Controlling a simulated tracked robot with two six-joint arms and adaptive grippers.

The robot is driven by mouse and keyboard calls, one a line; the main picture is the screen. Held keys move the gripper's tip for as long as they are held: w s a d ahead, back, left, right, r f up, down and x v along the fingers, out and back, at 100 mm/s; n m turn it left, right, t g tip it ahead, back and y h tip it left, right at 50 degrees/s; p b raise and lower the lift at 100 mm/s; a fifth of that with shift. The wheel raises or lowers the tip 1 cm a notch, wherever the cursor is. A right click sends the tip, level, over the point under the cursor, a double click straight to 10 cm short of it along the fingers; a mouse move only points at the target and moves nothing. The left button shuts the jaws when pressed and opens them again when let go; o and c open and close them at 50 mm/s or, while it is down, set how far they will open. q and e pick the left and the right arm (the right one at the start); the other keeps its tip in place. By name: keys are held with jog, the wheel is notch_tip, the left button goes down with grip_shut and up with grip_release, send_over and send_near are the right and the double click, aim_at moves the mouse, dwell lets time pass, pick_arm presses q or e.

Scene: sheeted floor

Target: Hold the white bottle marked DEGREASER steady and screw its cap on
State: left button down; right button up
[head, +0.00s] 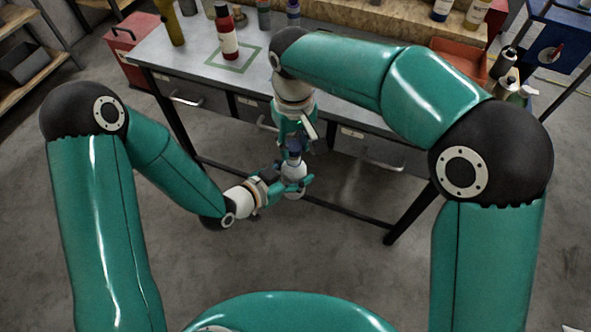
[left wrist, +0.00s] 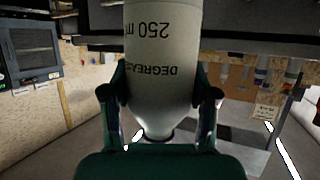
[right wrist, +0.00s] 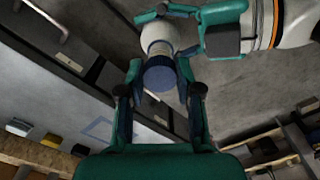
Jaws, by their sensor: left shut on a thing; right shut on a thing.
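The white DEGREASER bottle (head: 293,172) is held in the air in front of the workbench. In the left wrist view its body (left wrist: 155,50) fills the top middle, with its black print upside down. My left gripper (head: 284,184) is shut around the bottle's body. The dark blue cap (right wrist: 160,80) sits at the bottle's neck in the right wrist view, in line with it. My right gripper (head: 293,145) reaches down from above and is shut on the cap. I cannot tell how far the cap is threaded on.
The grey workbench (head: 188,50) stands behind the grippers, with drawer handles facing me. A red toolbox (head: 127,45) is at the left, an orange bin (head: 462,60) at the right. The floor in front is clear.

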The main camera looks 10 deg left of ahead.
aim_at(294, 175)
jog(key=shift+s, duration=0.1)
dwell(0.4)
jog(key=shift+f, duration=0.8)
jog(key=shift+f, duration=0.6)
